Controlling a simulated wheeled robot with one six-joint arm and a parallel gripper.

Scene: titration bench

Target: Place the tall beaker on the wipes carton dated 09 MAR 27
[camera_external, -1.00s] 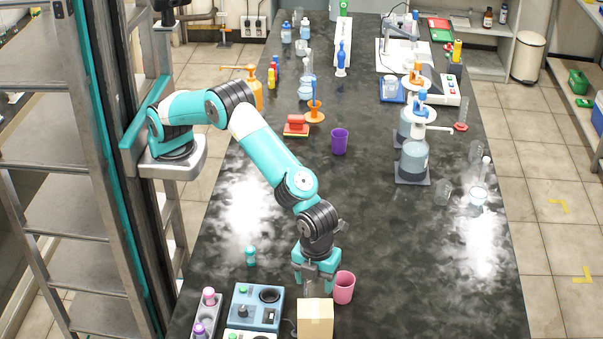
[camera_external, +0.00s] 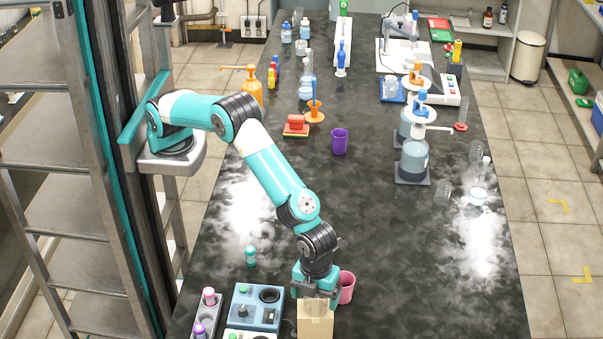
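My gripper (camera_external: 317,292) points down over the near end of the bench, right above the small tan carton (camera_external: 316,325). A clear, faint glass shape, which looks like the tall beaker (camera_external: 316,306), shows between the fingers and overlaps the carton's top. Whether its bottom touches the carton cannot be told. The carton is cut off by the lower picture edge, and no date can be read on it.
A pink cup (camera_external: 347,288) stands close to the right of my gripper. A blue-grey device (camera_external: 256,306) and a grey rack (camera_external: 206,318) with coloured tops stand to the left. A small teal item (camera_external: 250,256) stands behind them. The bench to the right of the pink cup is clear.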

